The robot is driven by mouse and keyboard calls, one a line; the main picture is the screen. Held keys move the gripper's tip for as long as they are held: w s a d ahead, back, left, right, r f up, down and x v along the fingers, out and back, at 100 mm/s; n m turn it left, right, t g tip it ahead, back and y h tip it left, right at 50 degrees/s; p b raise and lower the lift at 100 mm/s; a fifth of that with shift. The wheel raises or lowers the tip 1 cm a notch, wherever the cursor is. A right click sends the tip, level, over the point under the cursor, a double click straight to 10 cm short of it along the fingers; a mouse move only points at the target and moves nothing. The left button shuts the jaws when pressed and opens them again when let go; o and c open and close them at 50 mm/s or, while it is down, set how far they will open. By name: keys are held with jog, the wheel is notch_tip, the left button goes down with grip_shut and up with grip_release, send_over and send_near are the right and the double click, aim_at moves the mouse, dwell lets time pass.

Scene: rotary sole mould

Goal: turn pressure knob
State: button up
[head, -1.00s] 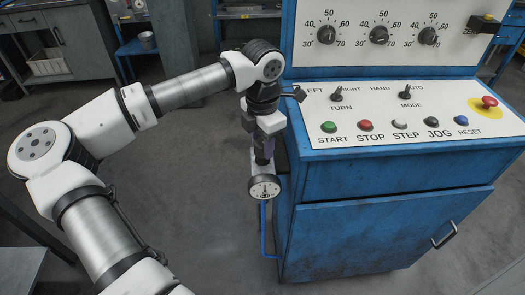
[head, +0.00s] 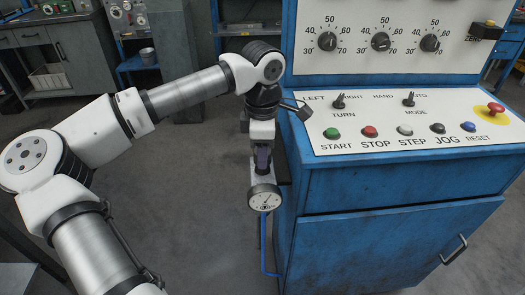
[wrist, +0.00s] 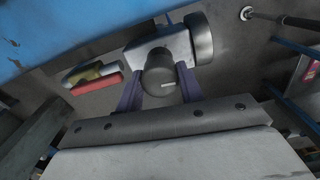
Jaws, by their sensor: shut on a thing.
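The pressure knob (wrist: 158,78) is a dark round cap with a short pale mark, on a grey block (wrist: 160,46) in the wrist view. My gripper (head: 262,160) reaches down beside the left side of the blue cabinet. Its two purple fingers stand on either side of the knob and are shut on it. In the head view the knob is hidden by my gripper. A round white pressure gauge (head: 265,198) with a dark needle faces the head camera just below my gripper. The gauge's dark housing (wrist: 198,38) shows from behind in the wrist view.
The blue cabinet (head: 385,240) stands close to the right of my gripper. Its sloping panel (head: 440,112) carries several buttons and switches, with three dials above. A red and a yellow part (wrist: 95,76) lie left of the knob in the wrist view. Floor to the left is clear.

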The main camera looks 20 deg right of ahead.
dwell(0.3)
jog(key=o, duration=1)
notch_tip(320, 180, up, 14)
jog(key=shift+f, duration=0.1)
